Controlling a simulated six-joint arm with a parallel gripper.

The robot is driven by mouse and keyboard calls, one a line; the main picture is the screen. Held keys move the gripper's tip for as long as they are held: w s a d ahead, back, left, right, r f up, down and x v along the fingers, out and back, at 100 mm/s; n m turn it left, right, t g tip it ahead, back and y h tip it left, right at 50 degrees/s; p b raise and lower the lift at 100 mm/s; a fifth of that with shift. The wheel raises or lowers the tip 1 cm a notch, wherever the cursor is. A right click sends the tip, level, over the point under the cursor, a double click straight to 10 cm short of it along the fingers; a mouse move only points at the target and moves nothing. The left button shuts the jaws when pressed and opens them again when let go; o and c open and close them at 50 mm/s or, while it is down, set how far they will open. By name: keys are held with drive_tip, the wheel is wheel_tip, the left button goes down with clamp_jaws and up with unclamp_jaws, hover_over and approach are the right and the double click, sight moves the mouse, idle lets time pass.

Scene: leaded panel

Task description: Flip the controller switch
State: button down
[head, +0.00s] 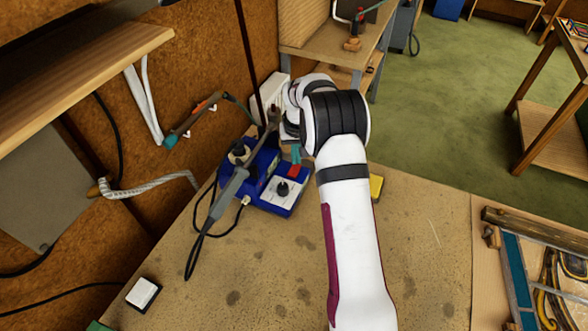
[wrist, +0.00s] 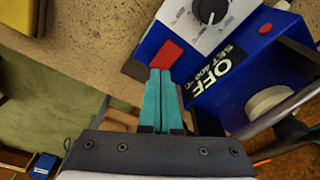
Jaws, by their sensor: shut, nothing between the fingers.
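The blue controller (head: 268,208) stands on the workbench with a dial (head: 283,188) on its white face. In the wrist view the controller (wrist: 212,100) fills the upper right, with a label (wrist: 216,68) reading "OFF SET 400 °C". Its red switch (wrist: 167,53) sits at the corner beside the white dial plate; a red patch (head: 294,170) shows in the head view. My gripper (wrist: 161,72) has its teal fingers shut and empty, tips just short of or against the red switch; I cannot tell if they touch.
A soldering iron (head: 234,185) lies across the controller's left side, its cable looping onto the bench. A yellow block (head: 376,186) is right of the controller, partly behind my arm. A white square item (head: 143,293) lies front left. Bare bench (head: 250,265) lies in front.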

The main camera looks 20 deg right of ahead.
sight(296, 166)
drive_tip(key=shift+f, duration=0.6)
drive_tip(key=shift+r, duration=3.55)
